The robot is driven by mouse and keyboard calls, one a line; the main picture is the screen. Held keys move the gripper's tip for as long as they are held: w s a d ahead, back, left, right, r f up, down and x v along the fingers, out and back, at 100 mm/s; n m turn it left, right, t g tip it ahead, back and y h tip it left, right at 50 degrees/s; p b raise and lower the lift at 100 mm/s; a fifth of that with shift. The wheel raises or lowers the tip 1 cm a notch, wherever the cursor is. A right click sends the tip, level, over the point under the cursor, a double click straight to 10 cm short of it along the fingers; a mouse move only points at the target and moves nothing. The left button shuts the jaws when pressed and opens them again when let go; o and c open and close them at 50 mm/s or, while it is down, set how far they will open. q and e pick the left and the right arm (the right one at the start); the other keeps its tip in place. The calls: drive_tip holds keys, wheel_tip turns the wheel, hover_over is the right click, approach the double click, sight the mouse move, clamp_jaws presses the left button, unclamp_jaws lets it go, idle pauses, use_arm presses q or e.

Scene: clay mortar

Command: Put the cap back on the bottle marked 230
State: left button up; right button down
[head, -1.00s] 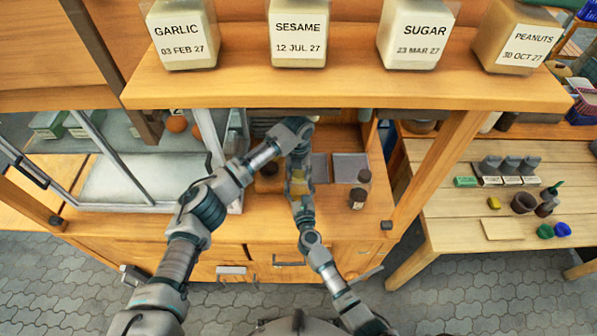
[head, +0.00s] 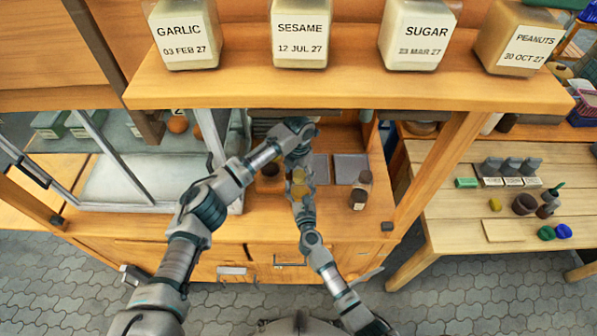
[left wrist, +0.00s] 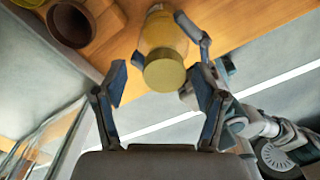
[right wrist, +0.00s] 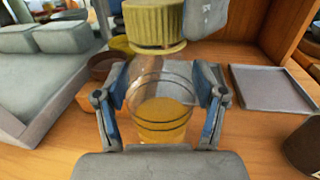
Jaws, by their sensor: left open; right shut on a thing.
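A clear bottle with amber contents (right wrist: 163,112) stands between the fingers of my right gripper (right wrist: 163,85), which is shut on it. The bottle also shows in the head view (head: 299,184). A ribbed gold cap (right wrist: 153,22) is at the bottle's mouth, in line with it; I cannot tell how firmly it sits. In the left wrist view the cap (left wrist: 164,73) faces me, with the bottle (left wrist: 163,34) behind it. My left gripper (left wrist: 160,88) is open, its fingers apart on either side of the cap. No 230 mark is readable.
A dark-topped bottle (head: 361,190) stands right of my grippers. A grey square tray (right wrist: 262,88) lies behind it. A brown round pot (left wrist: 72,22) is close by on the wooden counter. A shelf with labelled jars (head: 340,88) overhangs. A glass-sided case (head: 130,178) stands left.

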use_arm(q)
drive_tip(key=shift+r, duration=2.25)
drive_tip(key=shift+c, duration=0.3)
